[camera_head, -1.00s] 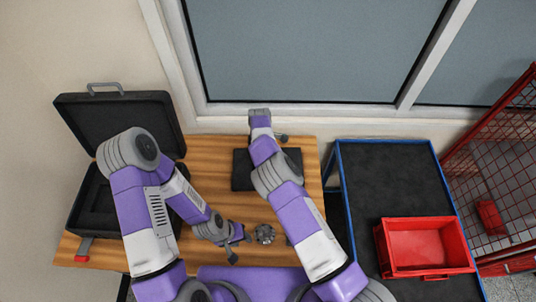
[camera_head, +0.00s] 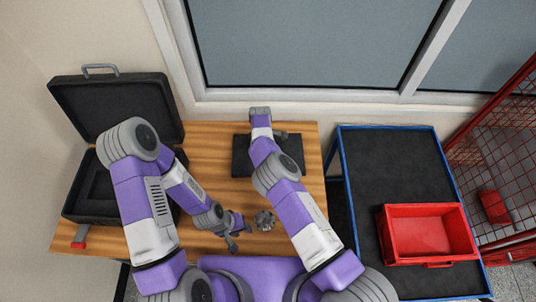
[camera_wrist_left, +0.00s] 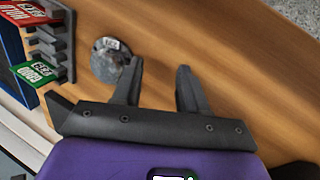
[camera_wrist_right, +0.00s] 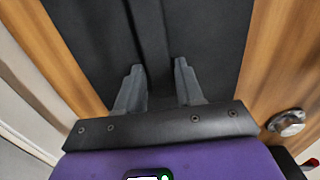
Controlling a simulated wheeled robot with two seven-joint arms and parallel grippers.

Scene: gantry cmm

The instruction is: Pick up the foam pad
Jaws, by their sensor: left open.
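I take the flat black slab (camera_head: 240,158) at the back of the table to be the foam pad. My right arm crosses it in the head view and hides part of it. In the right wrist view dark material (camera_wrist_right: 90,35) fills the middle, with a narrow ridge running between the fingers. My right gripper (camera_wrist_right: 157,68) is open over it; I cannot tell whether it touches. My left gripper (camera_head: 242,228) is open and empty, low over the table's front. It also shows in the left wrist view (camera_wrist_left: 159,68), beside a round metal part (camera_wrist_left: 110,60).
An open black case (camera_head: 90,195) stands at the table's left. The metal part (camera_head: 264,221) lies between my arms. A rack with cards (camera_wrist_left: 50,45) shows in the left wrist view. A blue-framed cart (camera_head: 385,160) with a red bin (camera_head: 430,209) is at the right.

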